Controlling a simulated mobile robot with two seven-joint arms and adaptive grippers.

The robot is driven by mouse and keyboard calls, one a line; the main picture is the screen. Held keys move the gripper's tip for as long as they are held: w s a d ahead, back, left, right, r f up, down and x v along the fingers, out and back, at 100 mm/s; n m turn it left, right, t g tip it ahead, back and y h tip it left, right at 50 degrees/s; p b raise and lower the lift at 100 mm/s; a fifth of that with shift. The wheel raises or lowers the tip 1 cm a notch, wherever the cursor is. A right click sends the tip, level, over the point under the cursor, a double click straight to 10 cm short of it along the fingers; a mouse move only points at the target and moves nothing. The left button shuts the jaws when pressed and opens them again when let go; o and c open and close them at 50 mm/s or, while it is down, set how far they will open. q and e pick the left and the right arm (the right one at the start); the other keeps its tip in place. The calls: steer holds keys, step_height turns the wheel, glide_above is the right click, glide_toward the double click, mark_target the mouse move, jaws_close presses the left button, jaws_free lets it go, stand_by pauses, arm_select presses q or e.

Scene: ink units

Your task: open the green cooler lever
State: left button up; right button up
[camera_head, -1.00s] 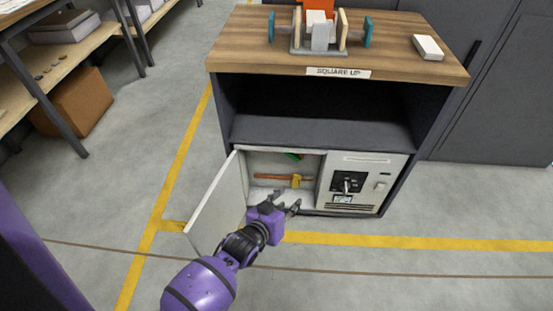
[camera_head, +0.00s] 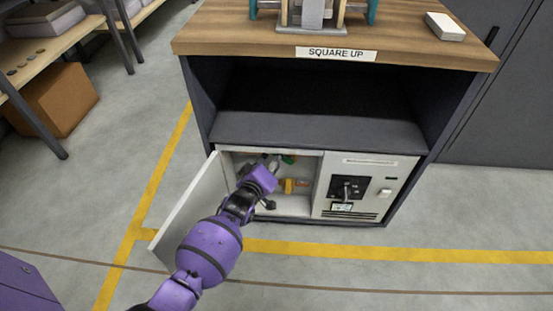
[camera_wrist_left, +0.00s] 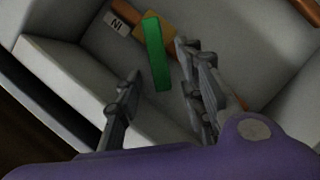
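The green lever (camera_wrist_left: 156,54) sits on a brass-coloured fitting on a copper pipe inside the open compartment, beside a label reading "IN". In the head view only a small part of the green lever (camera_head: 289,160) shows, just beyond my gripper. My left gripper (camera_wrist_left: 160,90) is open, with its two fingers apart on either side of the lever's lower end in the wrist view. I cannot tell whether a finger touches it. In the head view my left gripper (camera_head: 268,163) reaches into the compartment. My right gripper is not in view.
The white compartment door (camera_head: 188,210) stands open to the left of my arm. A yellow fitting (camera_head: 290,186) on a pipe lies lower in the compartment. A panel with a black switch (camera_head: 347,188) is on the right. The bench top (camera_head: 400,45) overhangs above.

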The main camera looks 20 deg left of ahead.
arm_select(q)
steer(key=shift+x, duration=1.1)
steer(key=shift+c, duration=0.4)
jaws_close()
